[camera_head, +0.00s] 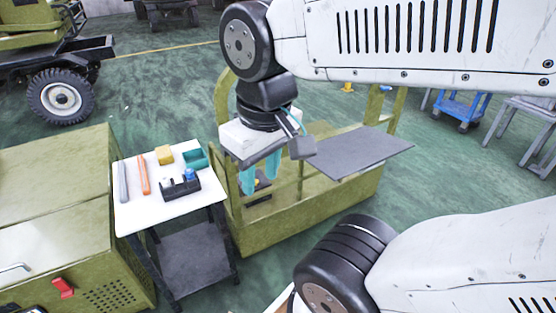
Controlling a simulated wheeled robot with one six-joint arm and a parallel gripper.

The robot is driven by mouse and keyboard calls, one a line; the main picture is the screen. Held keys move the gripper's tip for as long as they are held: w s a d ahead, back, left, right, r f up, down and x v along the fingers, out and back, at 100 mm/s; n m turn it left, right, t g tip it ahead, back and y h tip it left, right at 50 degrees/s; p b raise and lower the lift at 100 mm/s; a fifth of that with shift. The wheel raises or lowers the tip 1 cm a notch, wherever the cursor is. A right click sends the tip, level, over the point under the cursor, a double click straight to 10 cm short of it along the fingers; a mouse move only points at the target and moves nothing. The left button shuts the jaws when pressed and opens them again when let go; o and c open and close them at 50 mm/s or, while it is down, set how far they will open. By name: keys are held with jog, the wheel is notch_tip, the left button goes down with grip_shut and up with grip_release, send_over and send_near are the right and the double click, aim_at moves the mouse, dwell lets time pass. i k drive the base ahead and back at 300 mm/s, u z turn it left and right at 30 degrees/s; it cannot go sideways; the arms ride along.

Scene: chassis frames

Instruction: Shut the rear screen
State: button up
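A flat dark grey panel (362,153), which may be the rear screen, lies roughly level over the right part of an olive chassis frame (315,208). Its right corner sticks out past the frame's far side. No hinge or latch can be made out on it. My gripper (260,178) points down over the left part of the frame, left of the panel and apart from it. Its two teal fingers are spread, with nothing seen held between them. My wrist hides part of the frame behind it.
A small cart (137,210) with a white top holds a black holder, an orange bar, a grey bar and small boxes. An olive cabinet (60,215) stands at left. A blue trolley (462,108) is at right. Green floor is open behind the frame.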

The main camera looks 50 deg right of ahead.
aim_at(339, 156)
jog(key=u, duration=1.05)
jog(key=k, duration=1.2)
jog(key=z, duration=2.2)
jog(key=i, duration=0.5)
jog(key=u, duration=0.05)
